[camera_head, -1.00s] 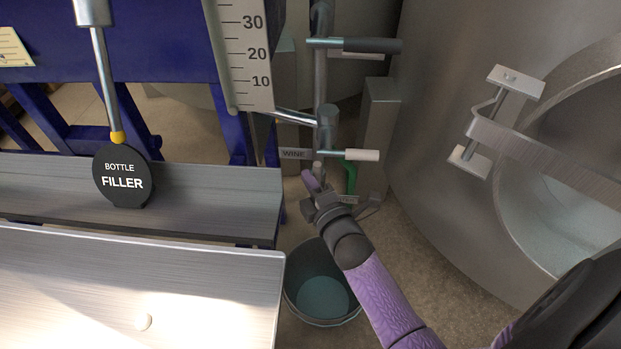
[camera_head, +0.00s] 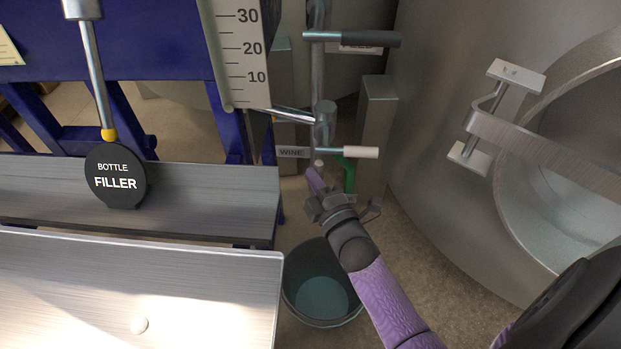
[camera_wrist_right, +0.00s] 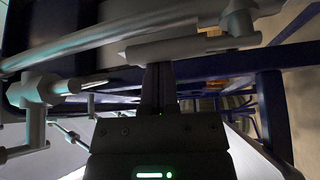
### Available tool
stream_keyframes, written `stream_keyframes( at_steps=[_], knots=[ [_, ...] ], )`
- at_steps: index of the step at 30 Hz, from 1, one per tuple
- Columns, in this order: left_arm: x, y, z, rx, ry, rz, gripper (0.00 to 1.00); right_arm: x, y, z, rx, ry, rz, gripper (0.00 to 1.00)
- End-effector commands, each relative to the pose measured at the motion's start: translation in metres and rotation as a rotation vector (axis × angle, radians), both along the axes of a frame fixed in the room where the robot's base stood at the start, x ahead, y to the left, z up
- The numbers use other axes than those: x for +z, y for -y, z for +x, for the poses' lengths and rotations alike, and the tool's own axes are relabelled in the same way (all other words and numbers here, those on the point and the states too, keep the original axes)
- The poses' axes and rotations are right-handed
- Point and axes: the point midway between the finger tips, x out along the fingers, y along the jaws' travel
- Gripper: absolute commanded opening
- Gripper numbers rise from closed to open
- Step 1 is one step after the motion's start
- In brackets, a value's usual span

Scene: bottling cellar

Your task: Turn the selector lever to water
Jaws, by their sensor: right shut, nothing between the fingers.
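The selector lever (camera_head: 360,152) has a white grip and points right from a steel valve pipe (camera_head: 325,125). A grey WINE label (camera_head: 292,153) is on the left of the pipe. I cannot read a water label. My right gripper (camera_head: 316,180) is shut and empty, just below and left of the white grip. In the right wrist view, the shut fingers (camera_wrist_right: 158,88) are close to the pale lever grip (camera_wrist_right: 185,48), which crosses beyond their tips. I cannot tell whether they touch. My left gripper is not in view.
A black-handled lever (camera_head: 370,39) is higher on the pipe. A green handle (camera_head: 348,175) hangs near the gripper. A bucket (camera_head: 320,312) stands below. The steel tank (camera_head: 440,170) is at right, the bottle filler (camera_head: 118,178) and metal trough (camera_head: 140,265) at left.

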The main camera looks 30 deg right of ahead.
Motion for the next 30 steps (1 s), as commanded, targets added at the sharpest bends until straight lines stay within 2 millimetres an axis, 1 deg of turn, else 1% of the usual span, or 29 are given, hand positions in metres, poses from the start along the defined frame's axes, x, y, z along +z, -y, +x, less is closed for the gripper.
stream_keyframes(
  at_steps=[9,17,23,30],
  knots=[
    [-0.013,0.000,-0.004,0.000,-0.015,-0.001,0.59,-0.007,0.013,-0.010,-0.002,0.135,0.184,0.00],
    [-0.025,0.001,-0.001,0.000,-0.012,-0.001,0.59,-0.011,0.025,-0.019,-0.003,0.285,0.384,0.00],
    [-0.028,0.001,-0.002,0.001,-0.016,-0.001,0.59,-0.016,0.034,-0.025,-0.002,0.289,0.385,0.00],
    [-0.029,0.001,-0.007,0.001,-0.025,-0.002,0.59,-0.027,0.042,-0.032,-0.001,0.287,0.385,0.00]
  ],
)
